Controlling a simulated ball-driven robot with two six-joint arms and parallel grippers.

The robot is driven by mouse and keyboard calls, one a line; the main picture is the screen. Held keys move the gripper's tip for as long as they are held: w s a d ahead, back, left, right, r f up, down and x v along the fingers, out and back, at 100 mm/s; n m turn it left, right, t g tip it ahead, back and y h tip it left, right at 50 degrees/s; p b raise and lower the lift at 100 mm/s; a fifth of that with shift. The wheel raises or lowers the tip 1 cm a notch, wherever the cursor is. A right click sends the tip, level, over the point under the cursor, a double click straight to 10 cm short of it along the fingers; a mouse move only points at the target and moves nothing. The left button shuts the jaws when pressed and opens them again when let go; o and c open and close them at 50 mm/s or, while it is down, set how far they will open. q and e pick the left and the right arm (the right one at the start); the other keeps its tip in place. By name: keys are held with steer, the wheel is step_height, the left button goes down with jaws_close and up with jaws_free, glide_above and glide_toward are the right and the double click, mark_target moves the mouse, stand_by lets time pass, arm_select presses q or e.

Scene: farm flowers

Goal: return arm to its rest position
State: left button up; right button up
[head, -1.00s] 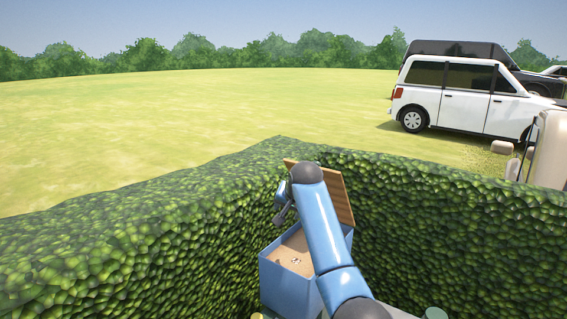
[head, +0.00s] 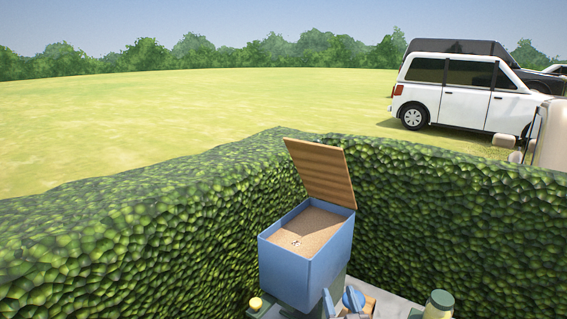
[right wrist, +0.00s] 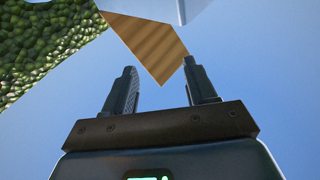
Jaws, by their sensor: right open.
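My right gripper (right wrist: 158,64) shows in the right wrist view with its two dark fingers apart. Nothing is held between them. Behind the fingertips are the wooden lid (right wrist: 150,42) and a pale part of the blue box, against blue sky. In the head view the blue box (head: 287,272) stands in the hedge corner with its wooden lid (head: 322,174) raised. It holds a sandy brown fill (head: 315,228) with a small pale and dark object on it. Blue parts show at the bottom edge of the head view; I cannot tell whether they are mine. My left gripper is not in view.
A green hedge (head: 130,235) runs along the left and behind the box. A green jar-like thing (head: 439,303) and a small yellow one (head: 256,303) stand at the bottom. A white car (head: 455,92) stands on the grass beyond the hedge.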

steer(key=s+d+f+g+h+b, duration=0.1)
steer(key=s+d+f+b, duration=0.1)
steer(key=s+f, duration=0.4)
steer(key=s+d+f+g+h+b, duration=0.1)
steer(key=s+d+f+b, duration=0.2)
steer(key=s, duration=1.3)
steer(key=s+d+f+g+h+b, duration=0.1)
steer(key=s+d+f+b, duration=0.1)
steer(key=s+f, duration=0.7)
steer(key=s+d, duration=0.1)
steer(key=s, duration=0.2)
steer(key=shift+m+b, duration=0.4)
steer(key=shift+o, duration=0.2)
